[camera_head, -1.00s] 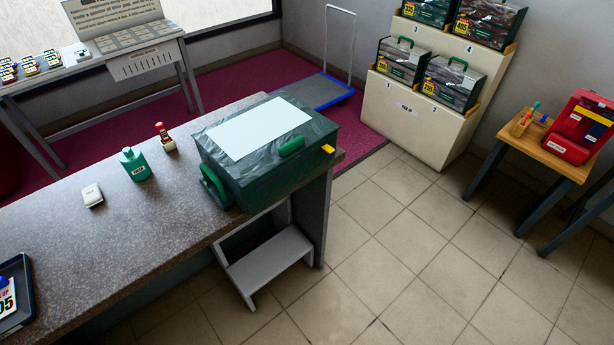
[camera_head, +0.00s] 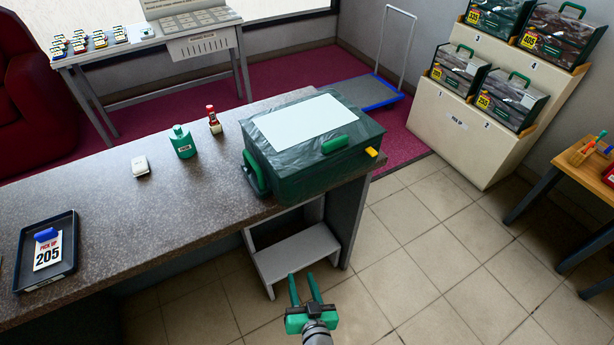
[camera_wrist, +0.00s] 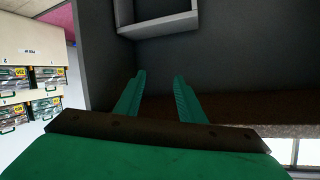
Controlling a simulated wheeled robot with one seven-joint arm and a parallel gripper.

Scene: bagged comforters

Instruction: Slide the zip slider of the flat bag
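The flat bag (camera_head: 290,165) is a dark green, glossy bag lying on the counter's right end, with a white sheet (camera_head: 305,119) on top. It has a green handle on its top and another on its left front side. A small yellow tab (camera_head: 372,152), perhaps the zip slider, sticks out at its right end. My gripper (camera_head: 304,290) is green, low in front of the counter near the step, well apart from the bag. Its two fingers are spread and empty; they also show in the wrist view (camera_wrist: 158,95). The bag is not seen in the wrist view.
A grey step (camera_head: 295,255) stands below. Bagged comforters fill a rack (camera_head: 450,135) at back right.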

